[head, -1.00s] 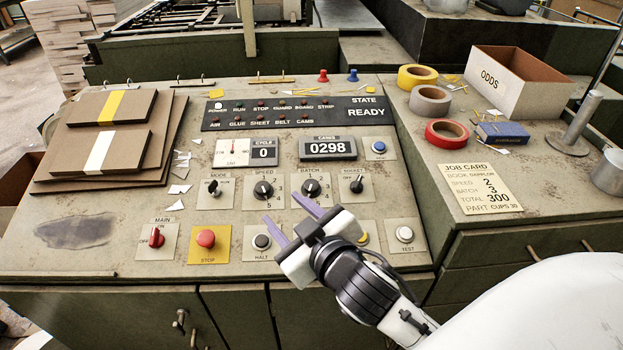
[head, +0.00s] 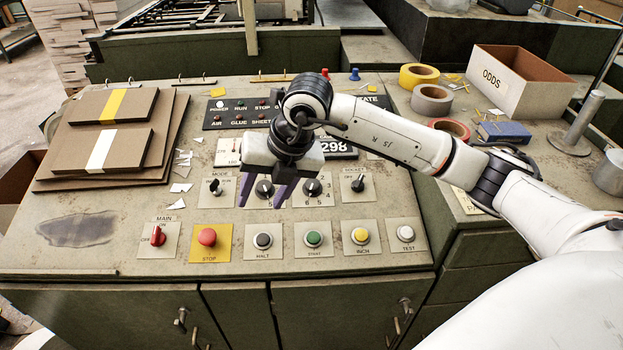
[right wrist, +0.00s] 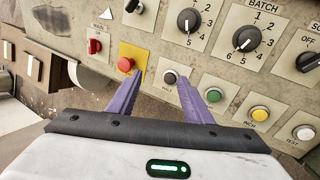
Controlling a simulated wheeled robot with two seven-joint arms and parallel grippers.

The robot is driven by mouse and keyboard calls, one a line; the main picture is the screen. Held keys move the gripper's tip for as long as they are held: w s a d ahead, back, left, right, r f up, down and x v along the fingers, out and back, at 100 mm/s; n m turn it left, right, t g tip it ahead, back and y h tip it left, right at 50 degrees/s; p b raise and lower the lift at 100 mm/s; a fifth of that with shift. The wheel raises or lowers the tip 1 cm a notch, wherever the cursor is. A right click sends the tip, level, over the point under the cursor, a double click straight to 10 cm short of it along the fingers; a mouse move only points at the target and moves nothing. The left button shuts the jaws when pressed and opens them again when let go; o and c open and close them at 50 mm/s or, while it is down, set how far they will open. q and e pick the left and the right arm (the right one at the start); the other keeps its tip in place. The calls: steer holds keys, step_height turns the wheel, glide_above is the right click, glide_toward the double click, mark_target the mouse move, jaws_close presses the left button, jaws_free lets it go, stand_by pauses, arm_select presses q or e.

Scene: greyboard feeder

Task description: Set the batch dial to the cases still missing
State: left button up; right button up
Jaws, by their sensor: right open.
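The batch dial (head: 312,188) is a black knob with a white pointer, right of the speed dial (head: 264,189). In the right wrist view the batch dial (right wrist: 246,39) has its pointer toward the lower left; I cannot tell the number for certain. My right gripper (head: 264,199) is open and empty, its purple fingers reaching down around the speed dial's place in the head view. In the right wrist view its fingertips (right wrist: 162,80) lie below both dials. The cases counter (head: 338,146) is partly covered and shows "298". My left gripper is not in view.
A lower row holds the stop button (head: 207,237), halt, start, inch and test buttons. The mode switch (head: 216,187) and socket switch (head: 357,185) flank the dials. The job card (head: 468,203) is mostly hidden by my arm. Tape rolls and an odds box (head: 500,85) stand right.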

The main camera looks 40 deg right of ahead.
mark_target(313, 183)
steer(key=w+d+r+m+h, duration=0.1)
steer(key=d+h, duration=0.2)
steer(key=d, duration=0.3)
steer(key=d+r+m+h, duration=0.2)
steer(key=d, duration=0.5)
steer(key=x, duration=0.6)
steer(key=p+x, duration=0.1)
steer(key=x, duration=0.3)
steer(key=shift+s+a+f, duration=0.1)
steer(key=shift+a+f, duration=0.05)
steer(key=shift+a, duration=0.15)
steer(key=c, duration=1.1)
steer(key=shift+o, duration=0.2)
steer(key=shift+n, duration=0.3)
